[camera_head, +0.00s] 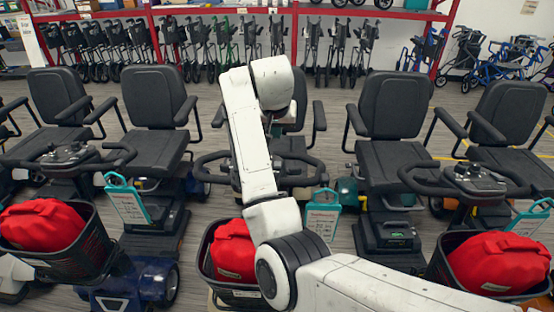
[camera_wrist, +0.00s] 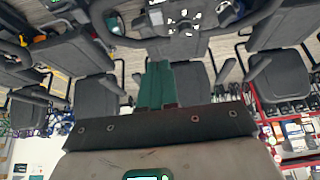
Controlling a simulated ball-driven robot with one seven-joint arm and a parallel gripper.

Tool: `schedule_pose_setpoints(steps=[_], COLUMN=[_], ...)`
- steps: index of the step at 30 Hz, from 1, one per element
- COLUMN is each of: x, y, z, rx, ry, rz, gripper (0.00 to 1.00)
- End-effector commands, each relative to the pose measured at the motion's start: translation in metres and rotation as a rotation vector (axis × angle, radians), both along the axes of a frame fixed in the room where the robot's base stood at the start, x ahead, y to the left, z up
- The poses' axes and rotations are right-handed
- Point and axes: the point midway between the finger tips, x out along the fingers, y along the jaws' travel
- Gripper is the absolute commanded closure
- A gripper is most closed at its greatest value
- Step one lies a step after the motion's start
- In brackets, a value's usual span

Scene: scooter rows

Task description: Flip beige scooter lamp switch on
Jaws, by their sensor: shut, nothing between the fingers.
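My gripper (camera_wrist: 159,66) shows in the wrist view as green fingers, shut and empty, sticking out past a dark bar. They point toward a scooter's handlebar console (camera_wrist: 182,28), apart from it as far as I can tell. In the head view my white arm rises in front of the middle scooter, whose handlebar (camera_head: 300,180) is partly hidden behind it; my fingers cannot be made out there. A pale body part (camera_head: 12,276) shows at the lower left edge. I cannot tell which scooter is beige. No lamp switch can be made out.
Scooters with black seats stand in a row. The left console (camera_head: 68,155) and right console (camera_head: 475,178) flank the middle one. Baskets hold red bags (camera_head: 42,228). Teal-framed tags (camera_head: 322,214) hang near the handlebars. Walkers stand under a red rack (camera_head: 240,10) behind.

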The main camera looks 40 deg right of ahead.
Motion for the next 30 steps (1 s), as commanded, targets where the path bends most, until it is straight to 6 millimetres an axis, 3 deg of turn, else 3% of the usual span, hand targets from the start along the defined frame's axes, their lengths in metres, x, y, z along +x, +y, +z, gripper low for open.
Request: schedule_pose_setpoints(steps=[8,21,30], x=[0.006,0.035,0.028], y=[-0.006,-0.034,-0.026], z=[-0.016,-0.089,-0.122], rx=[0.000,0.002,-0.001], ry=[0.004,0.004,0.001], rz=[0.000,0.000,0.002], gripper=[1.00,1.00,1.00])
